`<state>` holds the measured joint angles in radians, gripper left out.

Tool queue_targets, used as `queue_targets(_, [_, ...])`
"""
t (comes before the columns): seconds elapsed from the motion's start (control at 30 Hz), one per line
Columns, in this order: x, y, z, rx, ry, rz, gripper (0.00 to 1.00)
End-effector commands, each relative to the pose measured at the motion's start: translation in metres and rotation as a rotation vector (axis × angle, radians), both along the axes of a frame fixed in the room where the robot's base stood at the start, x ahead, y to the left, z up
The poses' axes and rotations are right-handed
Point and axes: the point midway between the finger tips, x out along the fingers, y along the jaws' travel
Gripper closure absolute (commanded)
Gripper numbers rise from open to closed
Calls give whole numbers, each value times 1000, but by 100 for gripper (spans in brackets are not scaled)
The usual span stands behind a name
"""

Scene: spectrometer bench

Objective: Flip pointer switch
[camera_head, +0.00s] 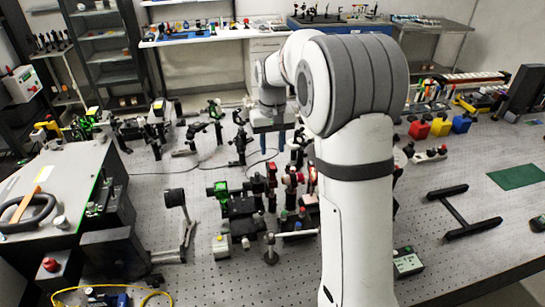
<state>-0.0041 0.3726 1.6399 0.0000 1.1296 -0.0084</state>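My gripper (271,140) points down above the middle of the optical bench (180,255), at the far end of my white arm. Its fingers are small and dark against the bench, and I cannot tell whether they are apart. No pointer switch can be picked out with certainty. A small dark box with a pale green panel (408,264) lies near the front edge, right of my arm. A grey box with red and green parts (22,84) stands at the far left. My arm hides part of the bench behind it.
Optical mounts (240,205) crowd the bench centre. A large grey instrument (55,185) with a black handle stands left. A black H-shaped frame (462,212) and green mat (518,175) lie on clearer bench.

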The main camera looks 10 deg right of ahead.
Motion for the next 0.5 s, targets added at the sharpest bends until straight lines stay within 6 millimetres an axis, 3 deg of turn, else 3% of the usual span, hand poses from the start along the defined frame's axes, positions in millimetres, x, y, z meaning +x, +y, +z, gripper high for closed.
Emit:
queue_targets(0.3, [-1,-3,-48,0,3,-6,64])
queue_targets(0.5, [-1,-4,-61,0,0,-8,64])
